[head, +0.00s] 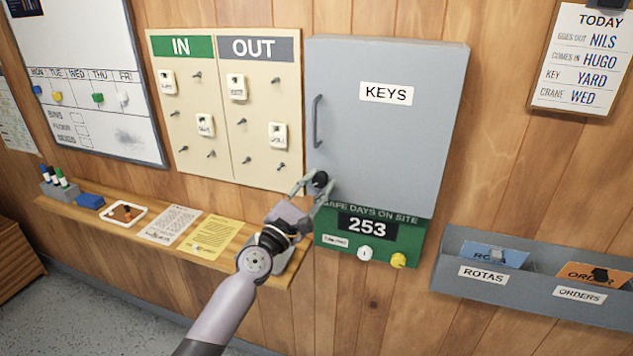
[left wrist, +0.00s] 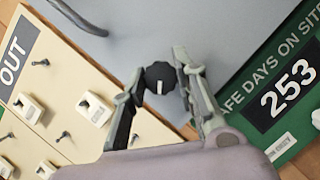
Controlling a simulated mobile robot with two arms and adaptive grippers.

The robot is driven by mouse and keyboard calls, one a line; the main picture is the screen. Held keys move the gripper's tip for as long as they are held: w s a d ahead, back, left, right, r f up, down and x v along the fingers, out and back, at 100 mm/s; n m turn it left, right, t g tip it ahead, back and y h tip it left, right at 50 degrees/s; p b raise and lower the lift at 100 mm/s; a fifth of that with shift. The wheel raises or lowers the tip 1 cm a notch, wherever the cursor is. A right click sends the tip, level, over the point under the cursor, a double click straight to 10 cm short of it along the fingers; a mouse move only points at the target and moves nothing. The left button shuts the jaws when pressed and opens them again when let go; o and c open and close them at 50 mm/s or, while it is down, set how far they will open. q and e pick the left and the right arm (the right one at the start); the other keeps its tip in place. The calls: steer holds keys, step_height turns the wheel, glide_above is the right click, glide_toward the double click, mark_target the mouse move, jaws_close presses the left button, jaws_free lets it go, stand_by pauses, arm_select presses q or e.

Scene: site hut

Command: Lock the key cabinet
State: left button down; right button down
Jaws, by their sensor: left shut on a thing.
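The grey key cabinet (head: 400,140), labelled KEYS, hangs on the wood wall, and its door looks closed. Its door also shows in the left wrist view (left wrist: 210,35). A curved handle (head: 316,121) is at the door's left edge. Below the handle is a round black lock knob (head: 320,179); in the left wrist view the knob (left wrist: 160,76) shows a short white mark toward the bottom of the picture. My left gripper (head: 319,182) is shut on the knob, one finger on each side. My right gripper is in neither view.
Below the cabinet is a green SAFE DAYS board (head: 404,237) with a white and a yellow knob. Left is the IN/OUT board (head: 213,128) with tags on pegs. A wooden shelf (head: 65,208) holds pens, a tray and papers. A grey rack (head: 450,245) is at right.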

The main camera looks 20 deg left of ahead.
arm_select(q)
steer(key=m+g+p, duration=0.1)
steer(key=m, duration=0.1)
steer(key=m+g+h+p, duration=0.1)
steer(key=m, duration=0.2)
steer(key=shift+a+r+m+h, duration=0.1)
steer(key=shift+r+m+h, duration=0.05)
steer(key=shift+m+h, duration=0.15)
steer(key=shift+m+g+p, duration=0.6)
steer(key=shift+m+p, duration=0.25)
steer(key=shift+m, duration=0.65)
steer(key=c, duration=1.3)
jaws_free()
steer(key=v, duration=1.2)
